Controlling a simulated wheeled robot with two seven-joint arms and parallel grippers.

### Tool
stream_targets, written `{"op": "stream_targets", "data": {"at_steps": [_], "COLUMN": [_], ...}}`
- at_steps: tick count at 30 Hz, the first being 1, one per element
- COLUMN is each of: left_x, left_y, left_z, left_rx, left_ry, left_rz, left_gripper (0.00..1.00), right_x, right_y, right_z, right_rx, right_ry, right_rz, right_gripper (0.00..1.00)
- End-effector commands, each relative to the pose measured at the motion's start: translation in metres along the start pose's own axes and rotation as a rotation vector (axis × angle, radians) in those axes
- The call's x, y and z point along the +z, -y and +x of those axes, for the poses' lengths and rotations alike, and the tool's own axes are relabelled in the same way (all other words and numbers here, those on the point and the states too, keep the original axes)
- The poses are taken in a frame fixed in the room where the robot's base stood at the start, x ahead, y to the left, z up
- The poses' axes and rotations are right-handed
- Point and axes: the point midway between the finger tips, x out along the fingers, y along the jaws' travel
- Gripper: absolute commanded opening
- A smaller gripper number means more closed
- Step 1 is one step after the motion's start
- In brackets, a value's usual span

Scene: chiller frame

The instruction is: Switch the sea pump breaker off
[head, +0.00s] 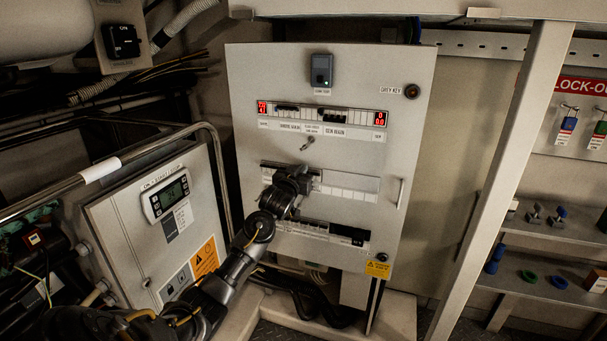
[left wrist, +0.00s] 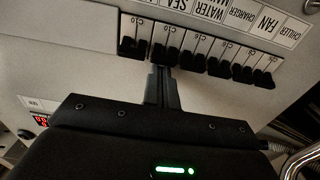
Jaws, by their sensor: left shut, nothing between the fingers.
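The breaker panel (head: 330,140) is a pale upright cabinet door with rows of breakers. My left gripper (head: 290,180) is shut and empty at the middle row, hiding part of it. In the left wrist view, a row of white breakers with black levers (left wrist: 217,62) runs across the top. The labels appear upside down; the SEA label (left wrist: 182,8) is cut off at the top edge. My left fingertips (left wrist: 161,70) are at the lever of the breaker (left wrist: 169,42) below that label. Whether they touch it, I cannot tell. My right gripper is out of view.
A grey box with a display (head: 168,197) and a metal rail (head: 205,130) stand left of the panel. A slanted white post (head: 500,180) and shelves (head: 560,232) are at the right. Lock-out tags (head: 567,125) hang above them.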

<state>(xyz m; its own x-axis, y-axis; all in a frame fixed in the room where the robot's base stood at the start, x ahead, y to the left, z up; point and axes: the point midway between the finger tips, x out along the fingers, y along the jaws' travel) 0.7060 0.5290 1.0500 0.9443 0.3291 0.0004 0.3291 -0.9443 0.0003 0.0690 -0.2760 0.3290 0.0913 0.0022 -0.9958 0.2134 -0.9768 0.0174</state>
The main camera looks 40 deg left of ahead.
Motion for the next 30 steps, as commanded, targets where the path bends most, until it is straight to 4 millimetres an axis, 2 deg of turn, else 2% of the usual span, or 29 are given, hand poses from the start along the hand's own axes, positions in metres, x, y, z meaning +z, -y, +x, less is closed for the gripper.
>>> {"op": "stream_targets", "data": {"at_steps": [17, 22, 30], "left_x": [0.019, 0.015, 0.013], "left_y": [0.0, 0.0, 0.0], "left_z": [0.0, -0.005, -0.029], "left_rx": [0.0, 0.0, 0.0], "left_ry": [0.004, 0.002, 0.003], "left_rz": [0.001, 0.001, 0.001], "left_gripper": [0.0, 0.0, 0.0], "right_x": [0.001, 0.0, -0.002], "right_y": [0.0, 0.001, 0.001], "right_z": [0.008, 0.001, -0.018], "right_rx": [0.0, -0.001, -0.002], "right_ry": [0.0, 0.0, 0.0], "right_rz": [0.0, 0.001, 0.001], "right_gripper": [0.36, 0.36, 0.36]}}
